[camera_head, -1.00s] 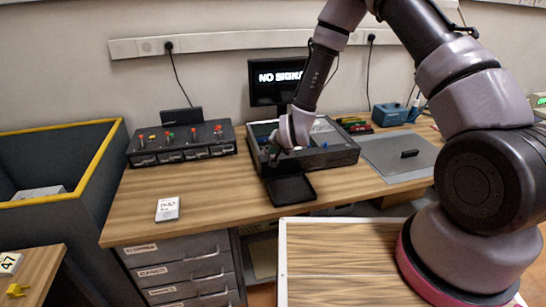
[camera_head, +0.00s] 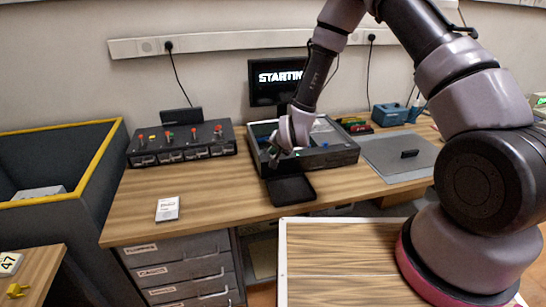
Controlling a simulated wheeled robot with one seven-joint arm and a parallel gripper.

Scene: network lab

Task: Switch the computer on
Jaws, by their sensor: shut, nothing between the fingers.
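The computer (camera_head: 335,156) is an open dark case lying flat on the wooden desk, with parts inside it. The monitor (camera_head: 276,79) behind it shows white text reading "STARTIN", its right end hidden by my arm. My gripper (camera_head: 274,160) is shut and empty at the front left of the case. Its fingertips are small and dark here, and I cannot tell whether they touch the case. The power button is not distinguishable; my gripper covers part of that front area.
A black tray (camera_head: 291,190) lies in front of the case. A dark box with several levers (camera_head: 182,143) stands left, and a white card (camera_head: 167,209) lies near the desk's front edge. A grey mat (camera_head: 398,157) and blue device (camera_head: 389,114) are right. The desk's left front is mostly clear.

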